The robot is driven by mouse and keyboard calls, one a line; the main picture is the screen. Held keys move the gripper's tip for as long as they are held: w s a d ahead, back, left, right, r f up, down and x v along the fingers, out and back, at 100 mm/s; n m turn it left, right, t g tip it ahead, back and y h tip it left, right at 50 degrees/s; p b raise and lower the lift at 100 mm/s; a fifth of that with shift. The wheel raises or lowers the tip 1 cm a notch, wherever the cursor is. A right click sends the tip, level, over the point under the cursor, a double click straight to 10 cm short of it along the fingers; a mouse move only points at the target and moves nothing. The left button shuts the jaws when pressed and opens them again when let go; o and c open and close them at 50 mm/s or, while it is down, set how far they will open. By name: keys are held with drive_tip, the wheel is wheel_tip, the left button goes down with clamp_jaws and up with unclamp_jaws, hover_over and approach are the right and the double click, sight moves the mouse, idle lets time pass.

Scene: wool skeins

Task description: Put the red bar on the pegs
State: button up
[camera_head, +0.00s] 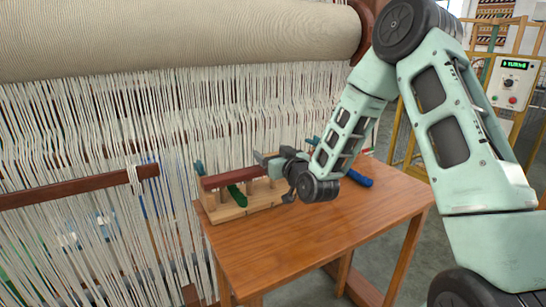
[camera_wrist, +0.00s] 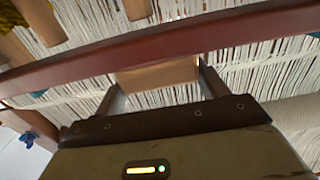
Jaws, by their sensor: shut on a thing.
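The dark red bar (camera_head: 232,177) lies level just above or on the pegs of a pale wooden rack (camera_head: 240,208) on the table; I cannot tell whether it touches them. In the wrist view the red bar (camera_wrist: 160,44) crosses the whole picture at a slant, in front of my fingertips. My gripper (camera_wrist: 160,88) is shut on a tan wooden block (camera_wrist: 158,75) at the bar's near side, which looks like the bar's grip. Wooden pegs (camera_wrist: 40,20) show beyond the bar. In the head view my gripper (camera_head: 268,160) is at the bar's right end.
The rack stands on a brown wooden table (camera_head: 310,235), whose front is clear. A green piece (camera_head: 237,195) is in the rack under the bar. A blue object (camera_head: 357,178) lies at the table's right. A loom's white threads (camera_head: 110,120) hang close behind.

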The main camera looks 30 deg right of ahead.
drive_tip(key=shift+f, duration=0.3)
drive_tip(key=shift+f, duration=0.15)
drive_tip(key=o, duration=1.1)
drive_tip(key=shift+o, duration=0.2)
drive_tip(key=s+p, duration=1)
drive_tip(key=s, duration=0.2)
drive_tip(key=shift+r, duration=0.2)
